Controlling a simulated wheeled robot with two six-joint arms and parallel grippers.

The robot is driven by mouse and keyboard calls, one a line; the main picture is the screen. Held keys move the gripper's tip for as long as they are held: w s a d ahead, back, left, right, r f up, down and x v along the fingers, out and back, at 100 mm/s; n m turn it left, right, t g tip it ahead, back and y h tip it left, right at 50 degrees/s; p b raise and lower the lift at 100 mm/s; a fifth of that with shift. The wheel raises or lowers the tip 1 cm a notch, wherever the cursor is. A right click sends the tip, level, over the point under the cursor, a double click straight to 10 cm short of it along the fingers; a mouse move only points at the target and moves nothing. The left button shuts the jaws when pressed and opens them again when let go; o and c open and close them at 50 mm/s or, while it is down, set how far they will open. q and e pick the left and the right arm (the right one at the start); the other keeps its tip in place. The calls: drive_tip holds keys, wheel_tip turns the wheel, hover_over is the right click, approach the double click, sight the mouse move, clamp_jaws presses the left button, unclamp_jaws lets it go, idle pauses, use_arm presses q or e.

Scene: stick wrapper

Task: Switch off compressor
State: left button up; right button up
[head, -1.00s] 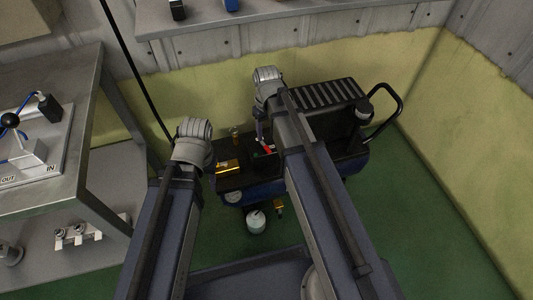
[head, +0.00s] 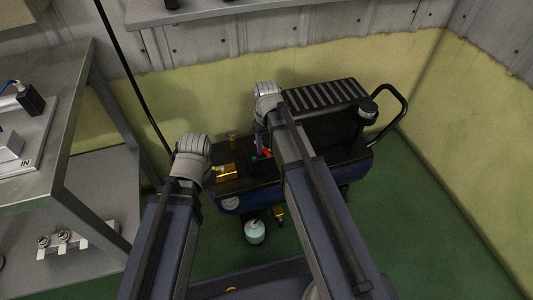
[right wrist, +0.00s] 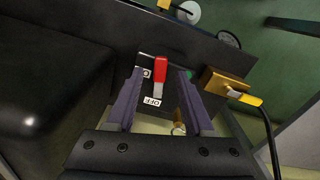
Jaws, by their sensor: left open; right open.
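The compressor (head: 345,148) is a black and dark blue machine with a ribbed top and a curved handle, on the green floor by the wall. Its red switch lever (right wrist: 160,76) shows in the right wrist view beside a white OFF label (right wrist: 153,101). The red lever also shows small in the head view (head: 267,153). My right gripper (right wrist: 159,88) is open, its purple fingers on either side of the lever; contact cannot be made out. My left gripper (head: 192,158) is over the compressor's left end, its fingers hidden by its wrist.
A brass block (right wrist: 228,84) with a yellow-ended black cable sits near the switch. A metal table (head: 62,130) stands at left, and a wall shelf (head: 230,12) runs above. Floor at right is clear.

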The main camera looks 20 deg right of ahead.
drive_tip(key=shift+f+b, duration=0.35)
drive_tip(key=shift+f, duration=0.45)
clamp_jaws()
